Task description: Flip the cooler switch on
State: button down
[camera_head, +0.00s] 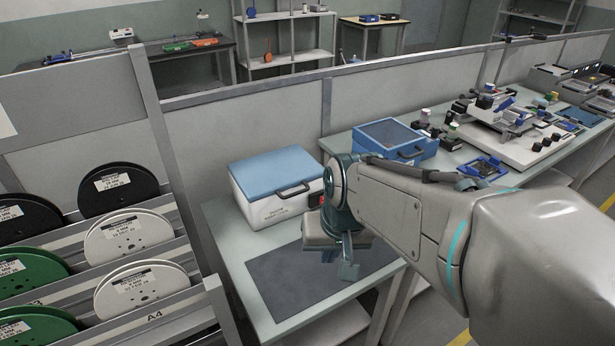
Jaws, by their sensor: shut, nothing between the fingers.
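The cooler (262,208) is a white box with a blue lid and a dark handle, standing shut on the bench at the centre. A small dark panel (315,200) shows low on its right side, with a bit of red above it. My arm hides part of that side, and I cannot make out the switch or its position. My gripper (347,270) points down over the dark mat, in front and to the right of the cooler. It is shut and empty, and appears apart from the cooler.
The dark mat (275,282) lies bare in front of the cooler. A blue box (395,140) stands on the bench to the right, with machines (515,125) beyond it. A rack of spools (130,235) stands at the left. A grey partition (240,125) rises behind the bench.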

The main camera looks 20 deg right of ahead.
jog(key=w+d+f+m+y, duration=0.1)
jog(key=w+d+m, duration=0.15)
jog(key=w, duration=0.45)
jog(key=w+d+f+m, duration=0.15)
jog(key=w+m, duration=0.25)
jog(key=w, duration=0.4)
jog(key=w+d+f+m+t, duration=0.1)
jog(key=w+d+f+m, duration=0.5)
jog(key=w+d+f, duration=0.2)
jog(key=w+d, duration=0.2)
jog(key=w, duration=0.2)
jog(key=shift+w+m+t, duration=0.25)
jog(key=shift+m+t, duration=0.1)
jog(key=shift+t, duration=0.05)
jog(key=shift+d, duration=0.1)
jog(key=x, duration=0.9)
jog(key=shift+f+p, duration=0.25)
jog(key=shift+p, duration=0.1)
jog(key=w, duration=0.1)
jog(key=w+p, duration=0.1)
jog(key=w, duration=0.1)
jog(key=shift+a, duration=0.35)
jog(key=shift+w+a, duration=0.15)
jog(key=shift+w, duration=0.5)
